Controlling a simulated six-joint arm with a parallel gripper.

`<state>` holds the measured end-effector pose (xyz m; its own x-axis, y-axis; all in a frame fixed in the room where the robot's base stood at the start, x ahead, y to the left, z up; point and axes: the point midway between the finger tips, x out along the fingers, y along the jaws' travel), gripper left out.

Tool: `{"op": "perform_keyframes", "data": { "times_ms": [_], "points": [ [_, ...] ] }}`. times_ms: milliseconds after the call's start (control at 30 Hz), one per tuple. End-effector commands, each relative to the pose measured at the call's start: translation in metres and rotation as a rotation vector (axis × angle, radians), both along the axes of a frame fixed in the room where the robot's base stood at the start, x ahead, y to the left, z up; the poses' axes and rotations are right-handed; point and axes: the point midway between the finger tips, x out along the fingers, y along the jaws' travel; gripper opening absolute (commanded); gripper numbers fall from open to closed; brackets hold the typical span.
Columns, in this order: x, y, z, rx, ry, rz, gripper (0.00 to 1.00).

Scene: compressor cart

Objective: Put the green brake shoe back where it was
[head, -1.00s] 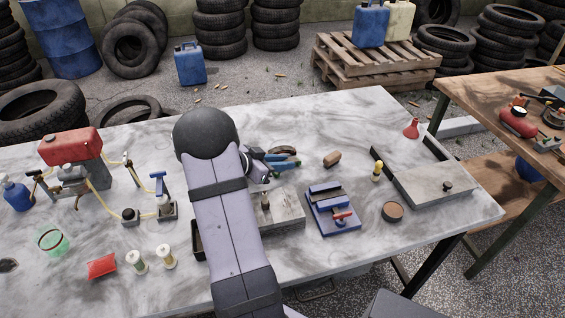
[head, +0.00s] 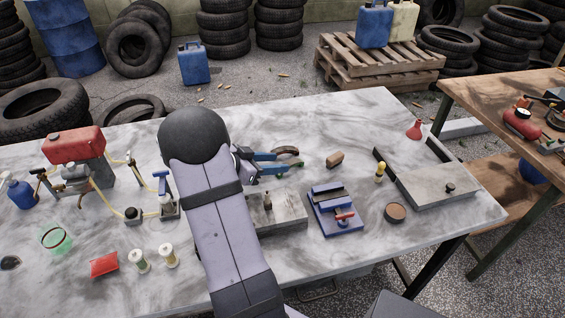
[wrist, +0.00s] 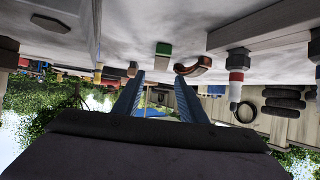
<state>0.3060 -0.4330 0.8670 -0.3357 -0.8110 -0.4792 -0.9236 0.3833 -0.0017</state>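My gripper (head: 288,161) is low over the table, behind the grey plate, with its two blue fingers pointing right. In the wrist view its fingers (wrist: 159,82) are apart, with no object clearly gripped. A small green block-like piece with a brown edge (wrist: 163,49), apparently the green brake shoe, lies just beyond and between the fingertips. In the head view the fingers largely hide it. A brown curved shoe-like piece (wrist: 193,68) lies beside one fingertip; it also shows at the far finger in the head view (head: 287,150).
A grey plate (head: 285,212) lies in front of my gripper. A grey tray (head: 437,187) is further right.

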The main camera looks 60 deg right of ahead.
Motion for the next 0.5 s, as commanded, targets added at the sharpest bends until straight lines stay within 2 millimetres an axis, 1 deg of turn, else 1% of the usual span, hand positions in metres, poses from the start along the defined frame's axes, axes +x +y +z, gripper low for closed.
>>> {"op": "perform_keyframes", "data": {
  "times_ms": [33,233,400,500],
  "points": [
    [0.005,0.009,0.006,-0.001,-0.001,0.005,0.38],
    [0.016,0.036,0.022,0.000,-0.001,0.003,0.38],
    [0.022,0.051,0.030,0.000,0.000,0.002,0.38],
    [0.023,0.056,0.033,0.001,0.000,0.003,0.38]
  ]
}}
